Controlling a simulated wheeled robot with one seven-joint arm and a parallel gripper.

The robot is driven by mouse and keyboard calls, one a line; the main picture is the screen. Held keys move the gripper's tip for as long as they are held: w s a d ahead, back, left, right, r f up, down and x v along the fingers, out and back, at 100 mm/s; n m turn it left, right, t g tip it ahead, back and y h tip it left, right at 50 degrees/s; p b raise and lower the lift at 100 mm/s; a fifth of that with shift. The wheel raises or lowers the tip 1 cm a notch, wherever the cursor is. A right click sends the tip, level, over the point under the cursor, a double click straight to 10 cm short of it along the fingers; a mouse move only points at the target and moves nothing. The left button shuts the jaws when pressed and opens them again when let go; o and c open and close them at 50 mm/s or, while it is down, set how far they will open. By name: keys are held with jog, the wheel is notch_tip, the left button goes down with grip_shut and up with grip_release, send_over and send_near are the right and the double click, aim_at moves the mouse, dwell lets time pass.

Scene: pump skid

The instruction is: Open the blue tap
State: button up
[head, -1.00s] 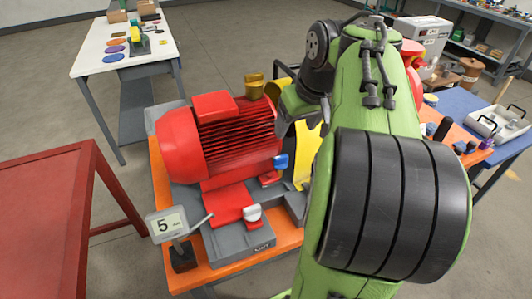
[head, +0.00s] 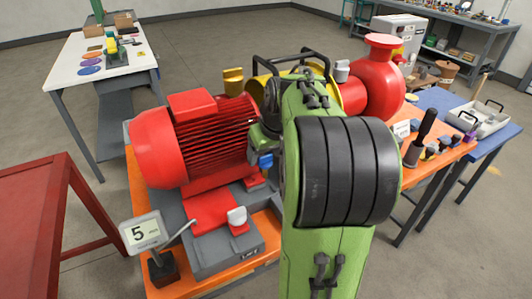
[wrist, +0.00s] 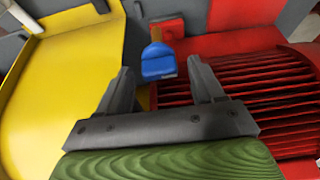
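The blue tap (wrist: 158,64) has a blue handle on a brass-coloured stem, in front of a small red block beside the red motor. It also shows in the head view (head: 265,160), just left of my green arm. My gripper (wrist: 160,68) is open and empty. In the wrist view the blue handle appears between its two fingertips; it looks to lie beyond them, with no contact visible. In the head view my arm hides most of the gripper.
The finned red motor (head: 190,135) stands beside the tap, and a yellow guard (wrist: 65,70) is on the other side. A red pump (head: 375,85) and a black-handled tool (head: 422,132) are at right.

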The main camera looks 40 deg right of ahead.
jog(key=c, duration=1)
jog(key=shift+o, duration=0.2)
jog(key=shift+r+n, duration=0.1)
jog(key=shift+n, duration=0.2)
jog(key=shift+d+n+y+p, duration=0.1)
jog(key=shift+n+y+p, duration=0.3)
jog(key=shift+n+p, duration=0.45)
jog(key=shift+d+n+y+p, duration=0.1)
jog(key=shift+n+y+p, duration=0.7)
jog(key=shift+n, duration=0.85)
jog(key=o, duration=1.1)
jog(key=shift+c, duration=0.2)
